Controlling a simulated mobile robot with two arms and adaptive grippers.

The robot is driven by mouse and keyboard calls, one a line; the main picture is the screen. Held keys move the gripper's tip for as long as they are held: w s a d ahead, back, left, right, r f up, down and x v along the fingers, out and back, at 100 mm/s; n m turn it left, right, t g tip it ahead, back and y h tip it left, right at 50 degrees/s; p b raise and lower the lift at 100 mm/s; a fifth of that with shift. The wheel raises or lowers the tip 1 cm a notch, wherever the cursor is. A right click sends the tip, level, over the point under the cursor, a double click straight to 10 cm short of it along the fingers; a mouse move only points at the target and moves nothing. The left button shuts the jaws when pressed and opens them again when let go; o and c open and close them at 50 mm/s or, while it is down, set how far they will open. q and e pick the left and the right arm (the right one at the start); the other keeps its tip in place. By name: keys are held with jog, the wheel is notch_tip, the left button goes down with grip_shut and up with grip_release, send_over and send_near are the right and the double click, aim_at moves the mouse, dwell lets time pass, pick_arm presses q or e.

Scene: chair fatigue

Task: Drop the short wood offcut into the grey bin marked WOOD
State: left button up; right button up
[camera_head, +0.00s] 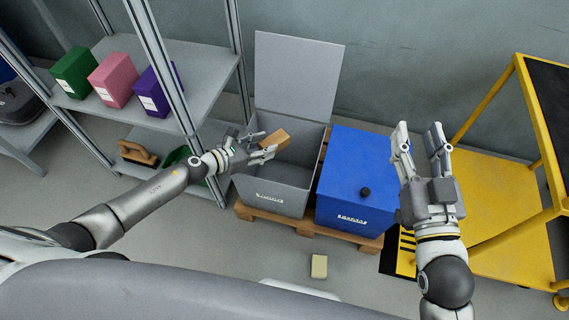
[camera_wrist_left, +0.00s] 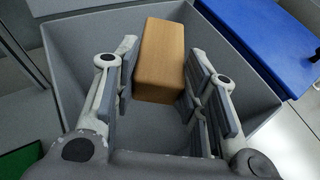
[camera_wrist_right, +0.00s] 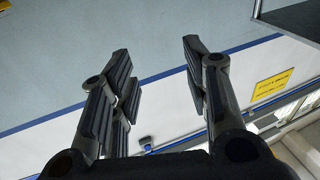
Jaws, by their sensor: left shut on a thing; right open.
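The short wood offcut (camera_head: 275,139), a tan-brown block, is held between the fingers of my left gripper (camera_head: 262,147). The left wrist view shows the offcut (camera_wrist_left: 160,62) between the finger pads of my left gripper (camera_wrist_left: 160,85), over the open grey bin. The grey bin (camera_head: 270,198) has its lid (camera_head: 298,75) raised at the back; the label on its front is too small to read. My right gripper (camera_head: 420,142) is open and empty, right of the blue bin. The right wrist view shows only wall and floor between its fingers (camera_wrist_right: 160,70).
A closed blue bin (camera_head: 355,180) with a black knob stands right of the grey bin, both on a wooden pallet (camera_head: 300,229). A pale block (camera_head: 319,266) lies on the floor in front. Metal shelving (camera_head: 205,75) stands left, a yellow cart (camera_head: 500,190) right.

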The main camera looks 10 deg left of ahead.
pick_arm(q)
jog(key=shift+f, duration=0.3)
pick_arm(e)
jog(key=shift+s+a+r+t+y, duration=0.15)
jog(key=shift+r+t, duration=0.3)
jog(key=shift+r, duration=0.25)
jog(key=shift+s+r+t+y, duration=0.15)
jog(key=shift+r+t, duration=0.3)
jog(key=shift+r, duration=0.25)
jog(key=shift+w, duration=0.1)
pick_arm(q)
jog(key=o, duration=1.1)
jog(key=shift+s+a, duration=0.25)
jog(key=v, duration=1.1)
jog(key=shift+s+a+r, duration=0.1)
jog(key=shift+r, duration=0.05)
